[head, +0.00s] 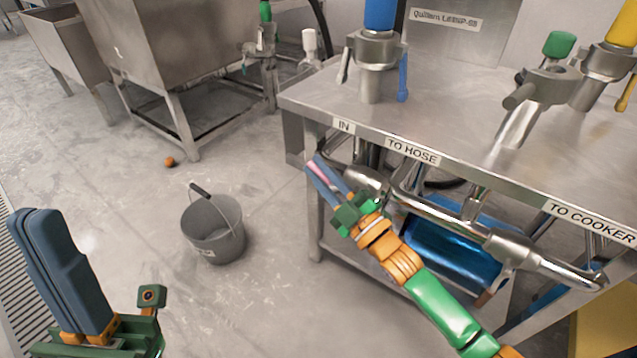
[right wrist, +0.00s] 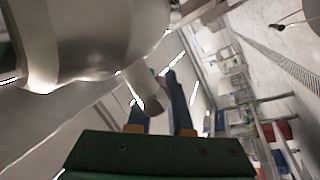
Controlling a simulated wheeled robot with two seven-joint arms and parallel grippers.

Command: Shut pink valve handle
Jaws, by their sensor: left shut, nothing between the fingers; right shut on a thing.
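The pink valve handle (head: 317,168) shows as a thin pink strip between the blue fingers of my right gripper (head: 325,174), below the table's left front corner by the IN label. My right gripper is shut on it. The fingers hide most of the handle, and its exact angle is hard to tell. In the right wrist view, a metal valve stub (right wrist: 140,85) reaches toward the fingers, and a bit of pink shows near their tips. My left gripper (head: 38,218) is shut and empty at the lower left, well away from the pipes.
A steel table (head: 470,130) carries blue, green and yellow valves. A metal pipe (head: 450,222) runs under its front edge, beside my right arm. A grey bucket (head: 213,240) stands on the floor between the grippers. Open floor surrounds the bucket. A steel sink (head: 165,45) stands behind.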

